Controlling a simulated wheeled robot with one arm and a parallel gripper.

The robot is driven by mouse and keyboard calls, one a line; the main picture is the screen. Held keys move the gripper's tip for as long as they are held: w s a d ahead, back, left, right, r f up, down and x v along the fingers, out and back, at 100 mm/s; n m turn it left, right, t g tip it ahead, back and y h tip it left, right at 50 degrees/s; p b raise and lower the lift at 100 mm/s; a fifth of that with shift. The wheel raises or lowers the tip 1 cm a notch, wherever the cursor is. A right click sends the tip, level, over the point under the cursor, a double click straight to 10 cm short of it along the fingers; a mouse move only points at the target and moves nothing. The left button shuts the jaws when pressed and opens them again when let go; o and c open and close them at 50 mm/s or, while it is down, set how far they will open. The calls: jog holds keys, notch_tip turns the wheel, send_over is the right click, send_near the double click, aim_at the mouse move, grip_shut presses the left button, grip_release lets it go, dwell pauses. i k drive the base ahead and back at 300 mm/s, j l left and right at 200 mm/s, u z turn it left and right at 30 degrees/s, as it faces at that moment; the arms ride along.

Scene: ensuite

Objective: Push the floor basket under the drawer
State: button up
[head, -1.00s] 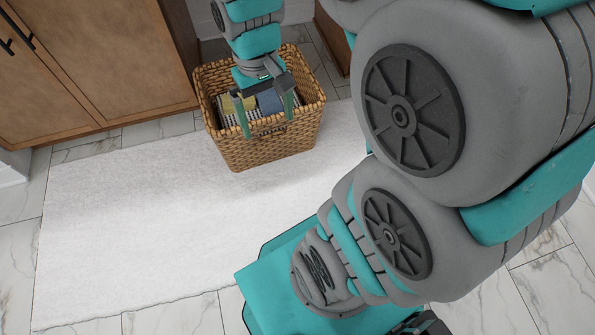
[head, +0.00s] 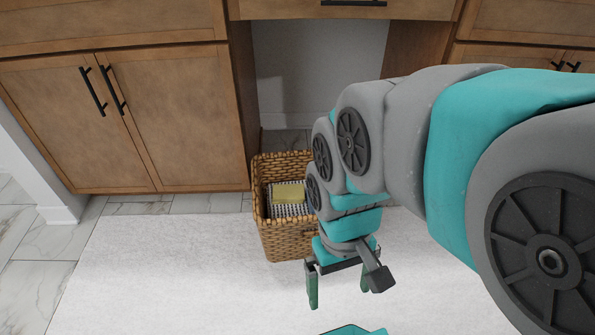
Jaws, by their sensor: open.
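The woven floor basket (head: 283,240) stands upright at the back edge of the white rug, in front of the open bay under the drawer (head: 345,10). Folded cloths (head: 288,196) lie in it, one yellowish and one patterned. My gripper (head: 338,298) is open and empty, its fingers pointing down in front of the basket on the near right side. My arm hides the basket's right part. Whether the gripper touches the basket I cannot tell.
A wooden cabinet (head: 120,125) with black handles bounds the bay on the left. Another cabinet (head: 520,50) stands at the right. The bay's tiled floor (head: 285,142) looks clear where visible. The white rug (head: 165,270) is bare on the left.

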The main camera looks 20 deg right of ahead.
aim_at(286, 232)
jog(key=j+z, duration=0.1)
jog(key=z, duration=0.35)
jog(key=j+z, duration=0.1)
jog(key=z, duration=0.4)
jog(key=j+z, duration=0.1)
jog(key=z, duration=0.35)
jog(key=j+z, duration=0.1)
jog(key=z, duration=0.4)
jog(key=j+z, duration=0.1)
jog(key=z, duration=0.35)
jog(key=k+j+z, duration=0.85)
jog(key=k+z, duration=0.15)
jog(key=k+j, duration=0.2)
jog(key=k, duration=0.25)
